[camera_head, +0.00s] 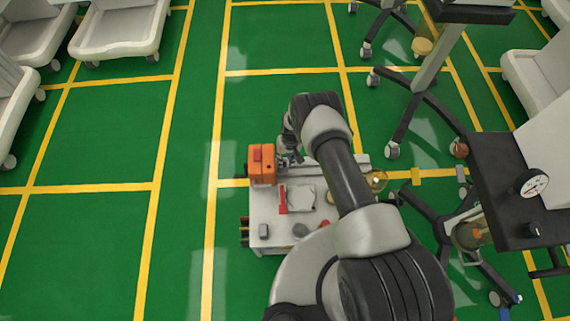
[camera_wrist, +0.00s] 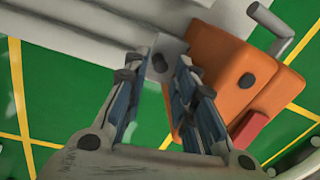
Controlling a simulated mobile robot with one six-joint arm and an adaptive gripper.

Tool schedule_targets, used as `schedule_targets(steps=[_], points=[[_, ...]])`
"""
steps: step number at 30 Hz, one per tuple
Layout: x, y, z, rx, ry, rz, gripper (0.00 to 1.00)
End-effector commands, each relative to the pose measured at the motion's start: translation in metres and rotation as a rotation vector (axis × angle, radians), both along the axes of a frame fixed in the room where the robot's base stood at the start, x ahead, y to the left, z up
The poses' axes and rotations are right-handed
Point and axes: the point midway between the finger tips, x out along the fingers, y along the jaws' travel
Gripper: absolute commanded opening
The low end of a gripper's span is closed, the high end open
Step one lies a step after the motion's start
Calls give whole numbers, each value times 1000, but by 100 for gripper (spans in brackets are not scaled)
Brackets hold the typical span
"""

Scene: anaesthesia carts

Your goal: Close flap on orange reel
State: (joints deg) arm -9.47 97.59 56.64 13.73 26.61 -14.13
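The orange reel (camera_head: 262,166) is a boxy orange unit at the back left of the white cart top. In the wrist view, the orange reel (camera_wrist: 232,62) fills the upper right, with a dark round knob, a red piece (camera_wrist: 250,128) and a grey bent handle (camera_wrist: 272,28). A small grey plate (camera_wrist: 168,48) with a dark round spot adjoins its left side; I cannot tell if it is the flap. My gripper (camera_wrist: 158,76) is open, its fingertips around or just over this plate. In the head view my gripper (camera_head: 286,152) is right beside the reel, partly hidden by my arm.
The cart top (camera_head: 268,212) holds a white sheet (camera_head: 301,196), a red item (camera_head: 283,199) and small grey objects. A dark stand with a gauge (camera_head: 532,183) is close on the right.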

Motion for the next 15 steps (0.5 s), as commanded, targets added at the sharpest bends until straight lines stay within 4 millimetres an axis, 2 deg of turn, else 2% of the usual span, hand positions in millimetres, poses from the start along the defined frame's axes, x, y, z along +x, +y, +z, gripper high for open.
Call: schedule_targets(steps=[1, 6, 15], points=[[0, 1, -11, 0, 0, 1, 25], [0, 3, -24, 0, 1, 1, 25], [0, 3, -27, 0, 0, 1, 25]])
